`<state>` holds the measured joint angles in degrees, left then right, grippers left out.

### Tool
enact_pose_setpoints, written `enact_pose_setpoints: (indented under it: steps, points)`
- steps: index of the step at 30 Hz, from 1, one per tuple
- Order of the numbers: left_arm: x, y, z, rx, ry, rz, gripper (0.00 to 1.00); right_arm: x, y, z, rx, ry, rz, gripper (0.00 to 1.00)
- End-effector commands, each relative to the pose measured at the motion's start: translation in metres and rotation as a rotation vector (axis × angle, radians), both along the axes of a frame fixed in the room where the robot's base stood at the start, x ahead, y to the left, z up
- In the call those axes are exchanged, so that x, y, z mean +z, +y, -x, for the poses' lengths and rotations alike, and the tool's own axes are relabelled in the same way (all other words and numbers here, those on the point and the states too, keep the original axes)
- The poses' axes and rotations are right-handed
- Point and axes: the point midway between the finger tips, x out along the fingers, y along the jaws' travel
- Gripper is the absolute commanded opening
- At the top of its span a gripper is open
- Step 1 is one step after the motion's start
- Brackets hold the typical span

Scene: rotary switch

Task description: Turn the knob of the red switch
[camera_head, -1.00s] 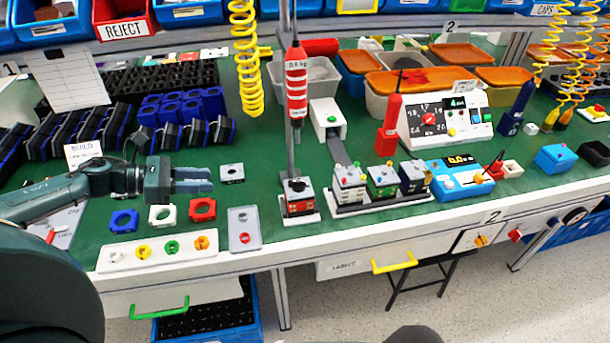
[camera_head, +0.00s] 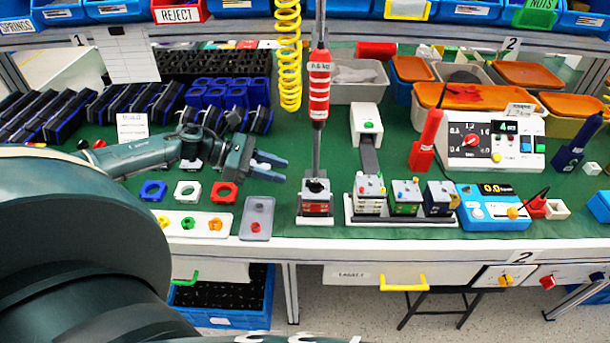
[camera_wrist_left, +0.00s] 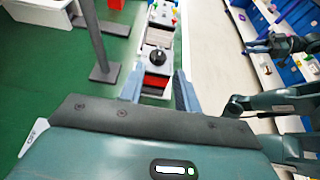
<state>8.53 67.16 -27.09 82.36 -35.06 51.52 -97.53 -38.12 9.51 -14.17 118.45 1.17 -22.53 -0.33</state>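The red switch (camera_head: 316,207) is a small block with red sides, a grey top and a black knob (camera_head: 316,186). It stands upright on a white base, below a hanging red-and-white tool. My left gripper (camera_head: 284,170) is open and empty, just left of the switch, with its fingers pointing right. In the left wrist view the black knob (camera_wrist_left: 156,57) and the red side (camera_wrist_left: 154,83) show ahead, between the open fingers of the left gripper (camera_wrist_left: 159,86). The fingers do not appear to touch the switch.
A grey pole (camera_head: 317,130) stands behind the switch. A tray with several small switch blocks (camera_head: 404,200) lies to its right. The bench's front edge is close.

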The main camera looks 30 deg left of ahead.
Motion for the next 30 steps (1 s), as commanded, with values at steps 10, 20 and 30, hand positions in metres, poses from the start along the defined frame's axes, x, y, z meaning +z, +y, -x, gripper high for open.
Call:
enact_pose_setpoints:
  steps: [10,20,30]
  points:
    - [-0.022,-0.048,-0.030,0.002,0.000,0.002,0.33,0.000,-0.009,0.004,-0.020,0.034,0.016,0.36]
    - [-0.028,-0.057,-0.035,0.001,0.002,-0.001,0.33,-0.002,-0.011,0.004,-0.029,0.040,0.018,0.36]
    - [-0.028,-0.057,-0.035,0.002,0.002,0.000,0.15,-0.002,-0.009,0.004,-0.026,0.040,0.015,0.36]
